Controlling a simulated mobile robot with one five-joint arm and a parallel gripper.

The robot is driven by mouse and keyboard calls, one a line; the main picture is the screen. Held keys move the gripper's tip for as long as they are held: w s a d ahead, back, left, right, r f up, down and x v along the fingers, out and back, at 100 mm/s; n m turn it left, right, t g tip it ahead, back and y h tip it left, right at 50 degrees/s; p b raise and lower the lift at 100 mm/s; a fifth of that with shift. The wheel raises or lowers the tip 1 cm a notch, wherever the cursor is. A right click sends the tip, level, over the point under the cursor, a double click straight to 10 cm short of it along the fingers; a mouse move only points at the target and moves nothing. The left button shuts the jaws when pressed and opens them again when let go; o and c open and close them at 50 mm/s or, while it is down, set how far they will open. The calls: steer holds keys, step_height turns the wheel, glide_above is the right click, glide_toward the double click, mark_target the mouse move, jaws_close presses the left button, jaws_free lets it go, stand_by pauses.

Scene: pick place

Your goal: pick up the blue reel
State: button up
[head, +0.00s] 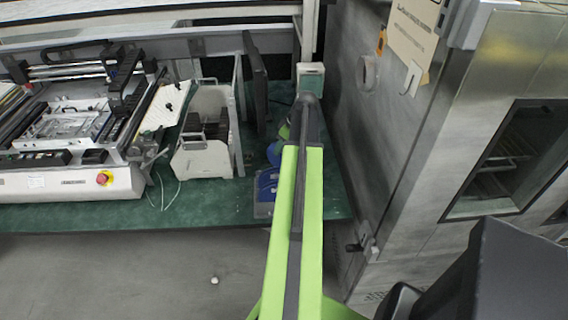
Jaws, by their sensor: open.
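A rounded blue thing (275,153), which looks like the blue reel, shows on the green bench top just left of my arm. My green and black arm covers its right side, so its full shape is hidden. A flat blue item with a grey front (265,190) lies nearer the bench's front edge, also partly behind my arm. My arm reaches forward over the bench. I cannot make out my gripper or its fingers; the arm's far end hides them.
A white bin (203,135) with dark items stands left of the blue things, beside upright dark panels (256,80). A machine with a red button (103,178) fills the bench's left. A tall metal cabinet (385,150) closes off the right. Grey floor (130,270) is mostly clear.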

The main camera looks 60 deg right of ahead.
steer(key=b+x, duration=0.1)
steer(key=x, duration=0.1)
steer(key=shift+f, duration=0.3)
steer(key=shift+r, duration=0.2)
jaws_close()
steer(key=shift+r+p, duration=0.55)
steer(key=shift+p, duration=0.2)
steer(key=p+v, duration=0.2)
steer(key=w+p+v, duration=0.1)
steer(key=p+v, duration=0.1)
steer(key=shift+s+a+r, duration=0.1)
steer(key=shift+s+r, duration=0.05)
steer(key=shift+r, duration=0.25)
steer(key=s+a+r+p, duration=0.1)
steer(key=s+r+p, duration=0.4)
steer(key=s, duration=0.5)
steer(key=shift+s+r+p, duration=0.35)
steer(key=shift+s+p, duration=0.05)
steer(key=shift+p, duration=0.15)
